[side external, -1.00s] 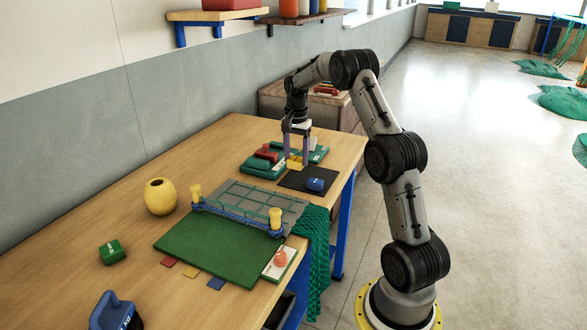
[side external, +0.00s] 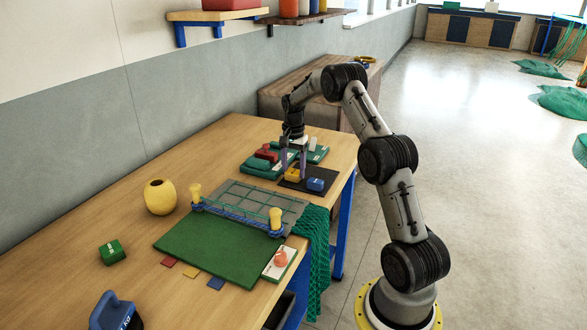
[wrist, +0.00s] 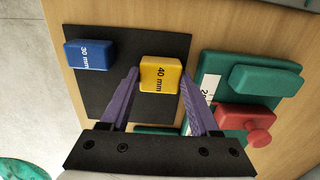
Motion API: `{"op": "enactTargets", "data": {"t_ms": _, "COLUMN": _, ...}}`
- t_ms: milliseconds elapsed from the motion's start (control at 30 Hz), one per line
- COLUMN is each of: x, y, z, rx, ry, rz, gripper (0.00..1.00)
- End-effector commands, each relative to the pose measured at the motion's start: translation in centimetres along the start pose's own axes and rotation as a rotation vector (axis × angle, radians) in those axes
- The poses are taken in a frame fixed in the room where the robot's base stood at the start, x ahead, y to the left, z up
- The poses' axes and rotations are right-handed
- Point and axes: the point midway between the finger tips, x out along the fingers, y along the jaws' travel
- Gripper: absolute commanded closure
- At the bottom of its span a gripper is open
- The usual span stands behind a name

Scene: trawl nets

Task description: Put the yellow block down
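The yellow block (side external: 292,175) marked "40 mm" is on the dark mat (side external: 283,184), seemingly resting on it. It also shows in the wrist view (wrist: 161,74), on the right part of the mat (wrist: 118,25). My gripper (side external: 293,169) points down from above, with one purple finger on each side of the block. In the wrist view my gripper (wrist: 159,73) has its fingertips against the block's sides, with no clear gap. The block's underside is hidden.
A blue block (side external: 316,184) marked "30 mm" sits on the same mat, beside the yellow one. Green trays (side external: 259,170), one with a red knobbed piece (side external: 266,153), lie just behind.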

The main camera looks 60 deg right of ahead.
Motion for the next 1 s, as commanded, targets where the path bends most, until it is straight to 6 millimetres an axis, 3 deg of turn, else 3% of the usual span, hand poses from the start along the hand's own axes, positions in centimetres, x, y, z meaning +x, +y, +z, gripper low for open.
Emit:
{"op": "enactTargets", "data": {"t_ms": 33, "x": 0.0, "y": 0.0, "z": 0.0, "rx": 0.000, "ry": 0.000, "rz": 0.000, "gripper": 0.28}}
{"op": "enactTargets", "data": {"t_ms": 133, "x": 0.0, "y": 0.0, "z": 0.0, "rx": 0.000, "ry": 0.000, "rz": 0.000, "gripper": 0.10}}
{"op": "enactTargets", "data": {"t_ms": 167, "x": 0.0, "y": 0.0, "z": 0.0, "rx": 0.000, "ry": 0.000, "rz": 0.000, "gripper": 0.09}}
{"op": "enactTargets", "data": {"t_ms": 567, "x": -1.0, "y": -0.1, "z": -0.1, "rx": 0.000, "ry": 0.003, "rz": -0.003, "gripper": 0.09}}
{"op": "enactTargets", "data": {"t_ms": 1000, "x": -9.3, "y": -0.1, "z": -0.1, "rx": 0.000, "ry": 0.003, "rz": -0.003, "gripper": 0.09}}
